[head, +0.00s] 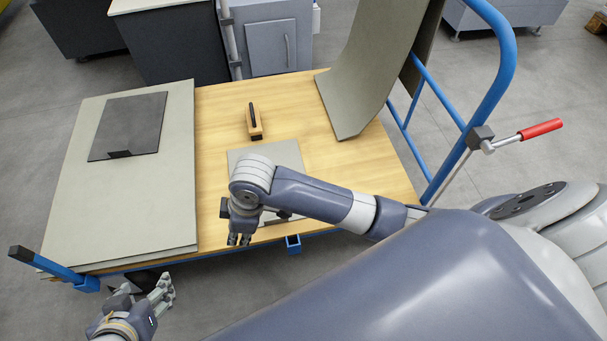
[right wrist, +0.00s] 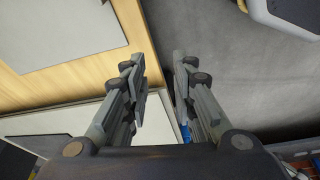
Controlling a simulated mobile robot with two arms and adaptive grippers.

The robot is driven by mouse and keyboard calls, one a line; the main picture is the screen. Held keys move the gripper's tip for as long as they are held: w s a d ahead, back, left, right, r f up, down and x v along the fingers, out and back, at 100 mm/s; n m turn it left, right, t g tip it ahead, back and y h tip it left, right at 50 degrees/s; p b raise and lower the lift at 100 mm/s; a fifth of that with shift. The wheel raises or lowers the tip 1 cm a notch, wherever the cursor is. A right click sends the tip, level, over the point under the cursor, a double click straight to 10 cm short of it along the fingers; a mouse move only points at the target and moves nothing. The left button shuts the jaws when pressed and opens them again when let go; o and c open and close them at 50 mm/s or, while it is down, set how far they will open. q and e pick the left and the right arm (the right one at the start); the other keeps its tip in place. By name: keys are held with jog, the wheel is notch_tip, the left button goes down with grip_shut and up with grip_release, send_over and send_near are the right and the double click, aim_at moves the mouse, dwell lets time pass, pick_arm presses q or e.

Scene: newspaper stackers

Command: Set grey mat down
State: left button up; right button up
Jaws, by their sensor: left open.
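A large pale grey mat (head: 172,150) lies flat on the left part of the wooden cart (head: 215,110), with other sheet edges under it. A small dark grey mat (head: 130,122) lies on top of it. A smaller grey mat (head: 285,153) lies flat mid-cart, partly hidden by my right arm. My right gripper (head: 240,240) points down over the cart's front edge; its fingers (right wrist: 160,70) are apart with nothing visible between them. My left gripper (head: 160,293) is open and empty, low in front of the cart's front left corner.
A large bent grey sheet (head: 365,70) leans by the blue cart handle (head: 505,60) at the right. A wooden block with a dark handle (head: 254,122) stands mid-cart. A red-gripped lever (head: 540,129) juts out at the right. Grey cabinets stand behind.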

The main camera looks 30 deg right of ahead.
jog(key=s+d+r+m+t, duration=0.2)
jog(key=s+d+m+t, duration=0.1)
jog(key=d+m, duration=0.2)
jog(key=s+d+r+m+t+h, duration=0.1)
jog(key=s+d+r+m+t, duration=0.2)
jog(key=d, duration=0.7)
jog(key=m, duration=0.2)
jog(key=shift+m+h, duration=0.3)
jog(key=shift+a, duration=0.1)
